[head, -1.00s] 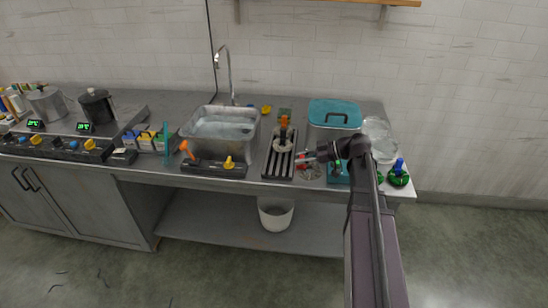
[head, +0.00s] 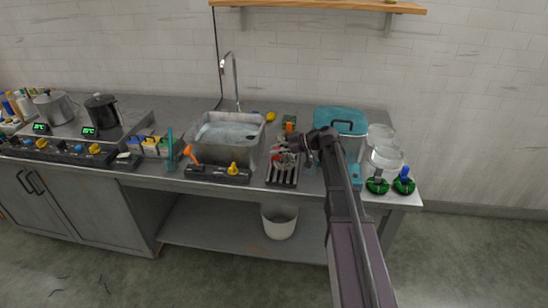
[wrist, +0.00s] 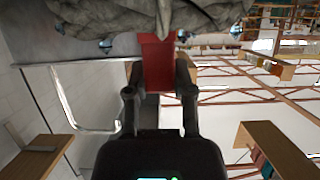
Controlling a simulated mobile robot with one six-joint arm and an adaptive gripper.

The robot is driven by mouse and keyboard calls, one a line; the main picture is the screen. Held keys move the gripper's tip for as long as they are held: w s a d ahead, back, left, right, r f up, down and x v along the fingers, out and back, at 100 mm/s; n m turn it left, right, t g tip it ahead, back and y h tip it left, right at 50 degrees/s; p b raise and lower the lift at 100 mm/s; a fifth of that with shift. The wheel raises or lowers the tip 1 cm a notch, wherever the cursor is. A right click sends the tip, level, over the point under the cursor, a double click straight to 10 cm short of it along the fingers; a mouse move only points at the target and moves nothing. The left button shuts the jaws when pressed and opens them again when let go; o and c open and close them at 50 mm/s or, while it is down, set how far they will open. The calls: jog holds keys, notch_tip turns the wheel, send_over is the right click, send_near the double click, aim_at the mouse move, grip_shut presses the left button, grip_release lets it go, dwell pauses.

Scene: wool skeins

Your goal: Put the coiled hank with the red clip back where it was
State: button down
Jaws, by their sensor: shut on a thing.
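My gripper (head: 294,148) is shut on the red clip (wrist: 157,62) in the wrist view. The coiled hank (wrist: 150,15) is a grey, bundled mass at the top of that view, joined to the clip and partly cut off by the frame edge. In the head view the gripper is over the dark ribbed rack (head: 284,181) at the counter's middle. The hank (head: 283,159) shows there as a small grey and red patch by the fingers. I cannot tell whether it touches the rack.
The sink basin (head: 230,129) is left of the rack. A teal-lidded container (head: 341,121) and glass jars (head: 385,157) stand to the right. A green base with a blue knob (head: 403,181) is near the right edge. A white bucket (head: 279,221) is on the lower shelf.

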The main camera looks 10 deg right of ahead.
jog(key=shift+w, duration=0.1)
jog(key=shift+w+a, duration=0.2)
jog(key=shift+w+a+f+b, duration=0.25)
jog(key=shift+f+b, duration=0.35)
jog(key=shift+b, duration=0.05)
jog(key=shift+f+b, duration=1.2)
jog(key=shift+f, duration=0.2)
jog(key=shift+c, duration=2.4)
grip_release()
jog(key=shift+r, duration=0.2)
